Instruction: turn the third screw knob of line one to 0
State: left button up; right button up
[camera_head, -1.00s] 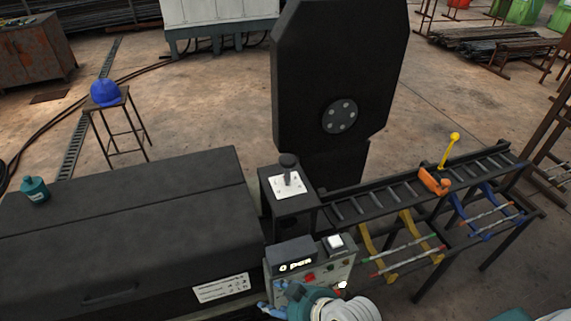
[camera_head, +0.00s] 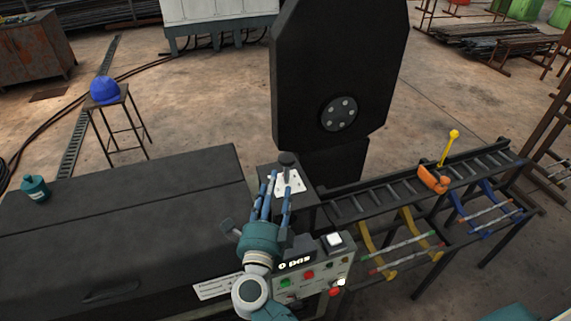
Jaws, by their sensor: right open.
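My right gripper (camera_head: 273,188) reaches up from the bottom middle, its blue fingers spread and empty. The fingers cover part of the small black stand with a white plate (camera_head: 292,183) and a dark knob-like top (camera_head: 287,160); I cannot tell whether they touch it. Below and right of the gripper is the grey control panel (camera_head: 318,279) with a display (camera_head: 294,263) reading "0 pcs" and several coloured buttons. I cannot make out a row of screw knobs or which one is the third of line one.
A tall black housing (camera_head: 335,60) stands behind. A roller rack (camera_head: 380,192) with an orange clamp (camera_head: 433,180) extends right. A stool with a blue helmet (camera_head: 104,90) is far left.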

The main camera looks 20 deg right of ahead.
aim_at(286, 166)
jog(key=shift+d+f+m+g, duration=0.25)
jog(key=shift+f+m+g, duration=0.05)
jog(key=shift+f, duration=0.1)
jog(key=shift+w+d+f+h, duration=0.1)
jog(key=shift+d+h, duration=0.1)
jog(key=shift+h, duration=0.1)
jog(key=b+x, duration=0.2)
jog(key=x, duration=0.7)
jog(key=shift+w+d+f+b, duration=0.15)
jog(key=shift+w+b, duration=0.05)
jog(key=shift+b, duration=0.1)
jog(key=shift+w+d, duration=0.2)
jog(key=shift+w, duration=0.1)
jog(key=shift+c, duration=0.3)
grip_shut()
